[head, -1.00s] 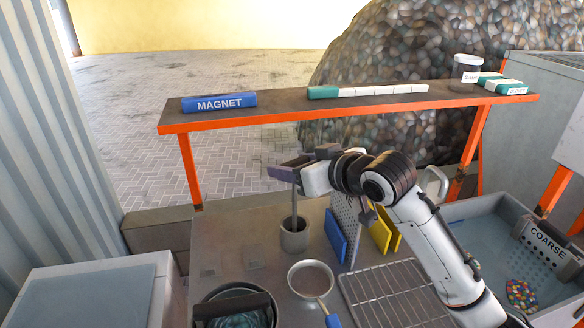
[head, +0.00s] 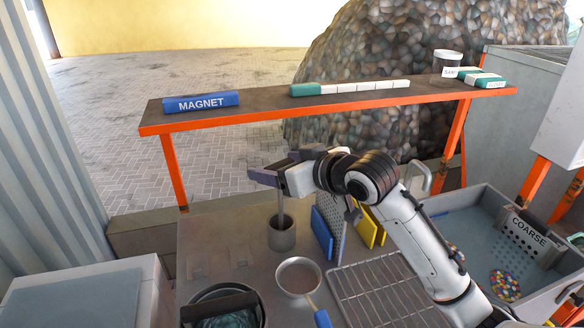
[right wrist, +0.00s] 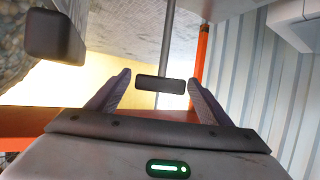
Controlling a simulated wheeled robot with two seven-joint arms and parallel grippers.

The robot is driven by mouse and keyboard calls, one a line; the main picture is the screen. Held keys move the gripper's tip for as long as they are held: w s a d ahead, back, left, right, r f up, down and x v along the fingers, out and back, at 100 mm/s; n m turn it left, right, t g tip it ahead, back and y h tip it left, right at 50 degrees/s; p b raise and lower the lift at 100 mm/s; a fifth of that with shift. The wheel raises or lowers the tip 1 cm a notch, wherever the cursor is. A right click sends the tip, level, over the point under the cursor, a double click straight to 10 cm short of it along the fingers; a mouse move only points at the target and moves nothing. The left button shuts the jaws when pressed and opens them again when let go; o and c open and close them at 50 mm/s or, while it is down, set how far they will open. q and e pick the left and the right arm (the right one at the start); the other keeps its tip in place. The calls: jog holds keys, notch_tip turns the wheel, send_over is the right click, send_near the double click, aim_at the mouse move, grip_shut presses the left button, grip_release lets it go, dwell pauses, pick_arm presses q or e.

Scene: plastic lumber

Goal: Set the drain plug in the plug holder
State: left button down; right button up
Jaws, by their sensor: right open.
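The drain plug shows as a thin grey upright rod (head: 281,206) in the head view. Its lower end is hidden inside the plug holder, a small grey cup (head: 281,236) on the bench. In the right wrist view a dark crossbar handle (right wrist: 161,85) sits between the finger ends, with gaps on both sides, and the rod runs away from it. My right gripper (head: 268,172) is above the holder, at the top of the rod. Its fingers are spread in the right wrist view (right wrist: 160,80) and do not grip the handle. My left gripper is out of view.
An orange-framed shelf with a blue MAGNET block (head: 201,103) stands behind the gripper. A sieve (head: 299,277), a dark pot (head: 224,308), a wire rack (head: 383,292), blue and yellow panels and a grey basin (head: 455,235) crowd the bench.

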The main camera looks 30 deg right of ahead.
jog(key=v, duration=1.2)
jog(key=shift+b, duration=0.35)
jog(key=shift+w+f, duration=0.1)
jog(key=shift+f, duration=0.05)
